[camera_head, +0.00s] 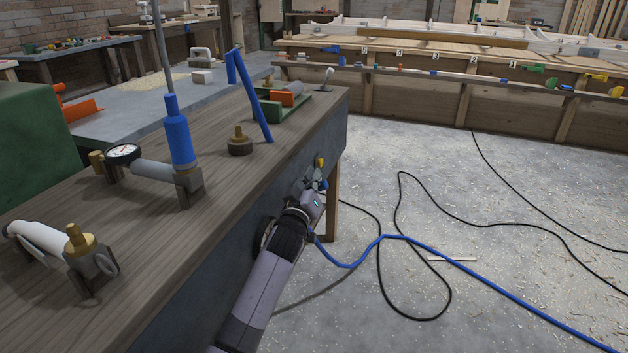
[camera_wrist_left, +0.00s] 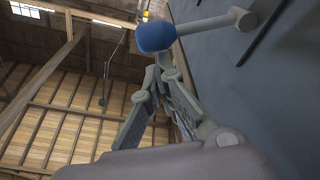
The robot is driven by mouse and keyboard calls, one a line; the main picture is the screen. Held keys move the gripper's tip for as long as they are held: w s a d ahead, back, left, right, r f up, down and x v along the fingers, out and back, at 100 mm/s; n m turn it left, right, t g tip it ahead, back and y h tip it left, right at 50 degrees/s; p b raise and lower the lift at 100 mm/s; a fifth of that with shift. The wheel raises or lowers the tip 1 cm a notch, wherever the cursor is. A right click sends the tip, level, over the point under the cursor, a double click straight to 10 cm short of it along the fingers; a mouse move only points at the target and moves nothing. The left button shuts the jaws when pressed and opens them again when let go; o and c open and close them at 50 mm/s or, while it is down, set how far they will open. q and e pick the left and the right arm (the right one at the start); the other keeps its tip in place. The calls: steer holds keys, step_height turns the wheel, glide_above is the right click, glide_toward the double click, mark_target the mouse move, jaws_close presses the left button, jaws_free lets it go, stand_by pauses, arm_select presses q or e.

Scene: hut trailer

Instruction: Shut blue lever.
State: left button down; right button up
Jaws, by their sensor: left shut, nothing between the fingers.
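A lever with a blue rounded knob (camera_wrist_left: 157,37) on a grey rod sticks out from the dark side panel of the bench in the left wrist view. The rod runs right to a round grey joint at the panel. My left gripper (camera_head: 316,188) is beside that panel, under the bench top's edge. Its fingers are shut with nothing between them; in the left wrist view the fingertips (camera_wrist_left: 164,62) appear just below the blue knob. Whether they touch it I cannot tell. In the head view the gripper mostly hides the lever. My right gripper is out of view.
A yellow part (camera_head: 320,162) shows on the panel above the gripper. On the bench top (camera_head: 150,250) stand a blue-handled fitting (camera_head: 180,130), a bent blue bar (camera_head: 252,95) and a gauge (camera_head: 123,154). A blue hose (camera_head: 450,258) and black cables lie on the floor.

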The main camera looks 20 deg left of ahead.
arm_select(q)
steer(key=shift+w, duration=0.1)
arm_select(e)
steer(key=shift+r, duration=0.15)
arm_select(q)
steer(key=shift+d+f+m, duration=0.35)
steer(key=shift+d+m, duration=0.05)
steer(key=shift+m, duration=0.3)
steer(key=shift+d+f+m+h, duration=0.15)
steer(key=shift+d+f+m, duration=0.2)
steer(key=shift+m, duration=0.3)
steer(key=shift+d+f+m+h, duration=0.15)
steer(key=shift+d+f+m, duration=0.15)
steer(key=shift+m, duration=0.35)
step_height(320, 180, down, 6)
steer(key=d+m+h+b, duration=0.1)
steer(key=m+h, duration=0.1)
steer(key=m, duration=0.8)
steer(key=shift+d+f, duration=0.2)
steer(key=shift+d, duration=0.1)
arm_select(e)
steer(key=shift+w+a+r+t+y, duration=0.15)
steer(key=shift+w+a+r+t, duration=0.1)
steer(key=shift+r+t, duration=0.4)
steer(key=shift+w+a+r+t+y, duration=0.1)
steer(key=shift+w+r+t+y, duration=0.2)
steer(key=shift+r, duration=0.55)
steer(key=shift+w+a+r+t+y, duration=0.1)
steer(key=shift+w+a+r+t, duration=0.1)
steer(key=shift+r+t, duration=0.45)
